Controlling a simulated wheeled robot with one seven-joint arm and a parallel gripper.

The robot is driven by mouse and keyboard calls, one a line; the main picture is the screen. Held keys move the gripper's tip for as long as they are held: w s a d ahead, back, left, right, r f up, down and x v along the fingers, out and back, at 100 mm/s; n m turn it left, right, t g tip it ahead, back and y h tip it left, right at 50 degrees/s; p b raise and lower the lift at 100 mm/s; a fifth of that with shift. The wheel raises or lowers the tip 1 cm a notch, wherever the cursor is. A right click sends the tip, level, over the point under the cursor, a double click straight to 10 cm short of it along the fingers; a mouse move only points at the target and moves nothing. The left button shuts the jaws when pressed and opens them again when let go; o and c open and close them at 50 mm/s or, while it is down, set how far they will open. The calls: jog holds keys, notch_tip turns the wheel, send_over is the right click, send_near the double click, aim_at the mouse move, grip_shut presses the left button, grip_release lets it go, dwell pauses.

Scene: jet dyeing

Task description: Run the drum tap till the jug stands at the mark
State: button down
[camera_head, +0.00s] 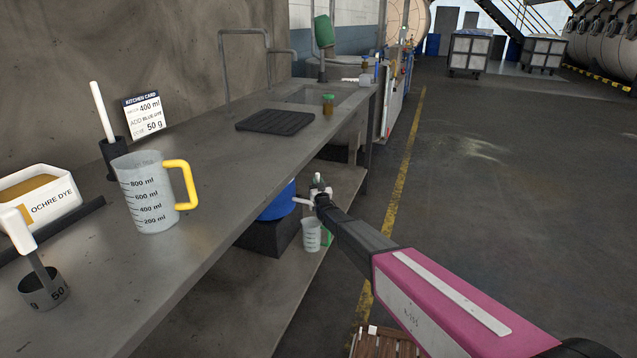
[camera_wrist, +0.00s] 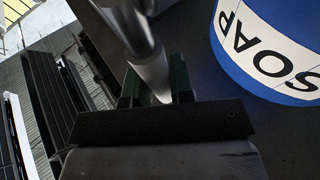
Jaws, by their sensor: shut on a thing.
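The blue drum (camera_head: 278,202) sits on a dark block below the bench; its SOAP label shows in the wrist view (camera_wrist: 272,45). A pale tap (camera_head: 303,201) sticks out from the drum's right side. My gripper (camera_head: 318,190) is at the tap, and in the wrist view (camera_wrist: 162,88) its green-padded fingers are shut on a grey metal part, the tap's lever (camera_wrist: 150,65). A small clear jug (camera_head: 311,237) with a green handle stands on the lower shelf below the tap. Its liquid level and mark are too small to read, and I cannot tell whether the tap is running.
Open floor (camera_head: 480,190) lies to the right.

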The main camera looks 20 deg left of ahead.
jog(key=shift+s, duration=0.1)
jog(key=c, duration=1)
grip_release()
jog(key=v, duration=1)
jog(key=shift+s+d+f, duration=0.2)
jog(key=shift+s+f, duration=0.1)
